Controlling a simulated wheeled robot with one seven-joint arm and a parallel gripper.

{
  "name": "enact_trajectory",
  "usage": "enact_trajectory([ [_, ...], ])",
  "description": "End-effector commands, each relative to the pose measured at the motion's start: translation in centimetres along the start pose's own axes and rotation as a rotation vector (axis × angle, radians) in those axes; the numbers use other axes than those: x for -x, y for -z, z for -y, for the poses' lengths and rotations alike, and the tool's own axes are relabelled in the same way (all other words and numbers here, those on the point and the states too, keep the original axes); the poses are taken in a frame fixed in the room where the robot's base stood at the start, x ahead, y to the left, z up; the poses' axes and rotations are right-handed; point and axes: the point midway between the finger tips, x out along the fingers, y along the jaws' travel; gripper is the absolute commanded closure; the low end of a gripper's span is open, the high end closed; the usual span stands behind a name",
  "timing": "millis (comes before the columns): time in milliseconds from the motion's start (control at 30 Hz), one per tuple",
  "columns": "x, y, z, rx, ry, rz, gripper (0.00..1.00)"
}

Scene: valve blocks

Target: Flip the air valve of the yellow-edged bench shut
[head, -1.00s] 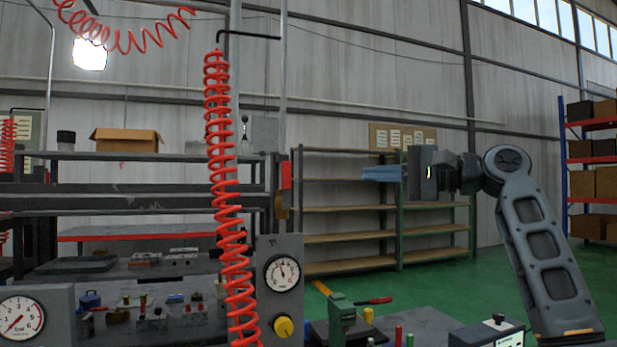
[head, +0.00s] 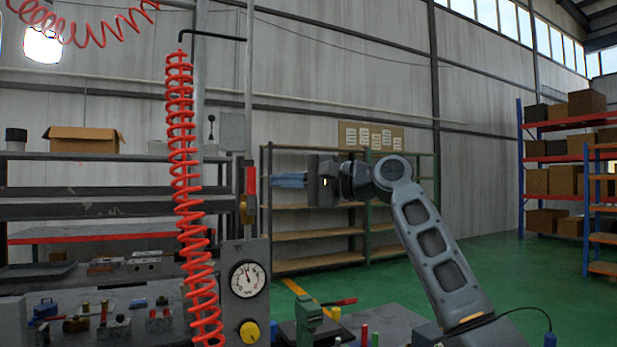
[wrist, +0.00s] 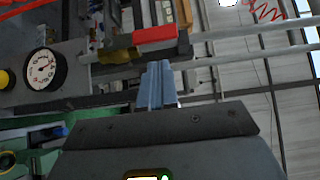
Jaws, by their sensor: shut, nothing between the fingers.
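The air valve has a red handle (head: 251,181) that stands upright, in line with the vertical pipe, above a brass body (head: 246,210). Below it is a grey panel with a round gauge and a yellow knob. In the wrist view the red handle (wrist: 156,36) lies just beyond my fingertips, and the brass body (wrist: 117,55) is left of it. My gripper (head: 274,180) has its blue fingers shut and empty, pointing left at about the handle's height. A small gap shows between them in the head view. I cannot make out a yellow edge on the bench.
A red coiled hose (head: 186,200) hangs left of the valve. The bench (head: 150,300) at lower left carries several fittings. A green vise (head: 309,318) stands below my gripper. Shelves (head: 320,235) stand behind, and green floor (head: 480,265) is open at right.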

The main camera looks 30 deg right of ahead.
Motion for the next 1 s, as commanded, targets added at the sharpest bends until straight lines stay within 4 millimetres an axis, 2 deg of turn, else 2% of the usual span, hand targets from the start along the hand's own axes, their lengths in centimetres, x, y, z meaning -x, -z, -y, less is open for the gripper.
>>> enact_trajectory([
  [233, -1.5, -1.5, 0.0, -0.001, 0.0, 0.0, 1.0],
  [1000, -1.8, -1.9, 0.3, 0.042, -0.042, 0.0, 1.0],
])
